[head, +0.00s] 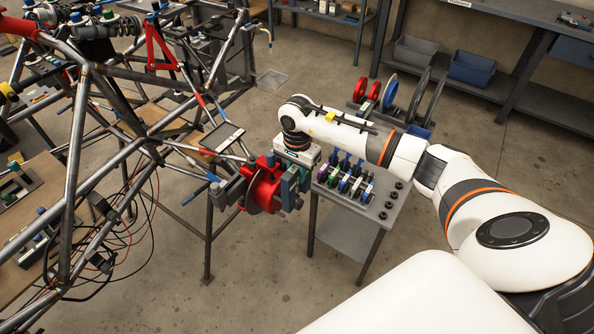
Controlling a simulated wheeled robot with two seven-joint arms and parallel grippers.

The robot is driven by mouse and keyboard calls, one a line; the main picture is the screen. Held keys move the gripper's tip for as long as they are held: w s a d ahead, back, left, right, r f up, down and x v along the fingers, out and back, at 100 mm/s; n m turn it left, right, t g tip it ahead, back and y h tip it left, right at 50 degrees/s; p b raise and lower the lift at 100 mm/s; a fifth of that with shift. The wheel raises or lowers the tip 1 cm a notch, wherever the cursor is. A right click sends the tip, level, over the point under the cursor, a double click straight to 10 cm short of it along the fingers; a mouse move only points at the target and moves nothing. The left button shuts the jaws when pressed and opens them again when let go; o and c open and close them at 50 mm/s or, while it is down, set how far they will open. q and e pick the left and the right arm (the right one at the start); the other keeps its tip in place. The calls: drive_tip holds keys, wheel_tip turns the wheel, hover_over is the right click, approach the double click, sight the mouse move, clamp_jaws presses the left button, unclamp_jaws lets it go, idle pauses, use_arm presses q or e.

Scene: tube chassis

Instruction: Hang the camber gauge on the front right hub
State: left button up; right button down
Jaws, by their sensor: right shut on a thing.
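The front right hub (262,190) is at the centre left, at the outer end of the chassis's suspension arms, with a red part and a dark disc. My right gripper (291,180) reaches down from above on the hub's outer side. It is shut on a dark grey-blue piece, which I take to be the camber gauge (288,193). The gauge is upright close beside the hub's outer face; I cannot tell whether they touch. The gripper body hides its upper part. My left gripper is not in view.
The tube chassis (76,150) fills the left, with loose wires below. A small grey table (375,212) with several coloured parts stands just right of the hub. Behind are a rack with red and grey discs (390,92) and a bench with grey and blue bins (470,68).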

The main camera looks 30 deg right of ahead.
drive_tip(key=shift+f+b, duration=1.7)
drive_tip(key=shift+f, duration=0.15)
drive_tip(key=shift+b, duration=0.7)
idle(0.4)
drive_tip(key=shift+f, duration=0.15)
idle(0.3)
drive_tip(key=shift+f+b, duration=2.1)
drive_tip(key=shift+f, duration=0.1)
drive_tip(key=c, duration=1.1)
unclamp_jaws()
wheel_tip(320, 180, up, 12)
drive_tip(key=shift+r+b, duration=0.1)
drive_tip(key=shift+b, duration=0.75)
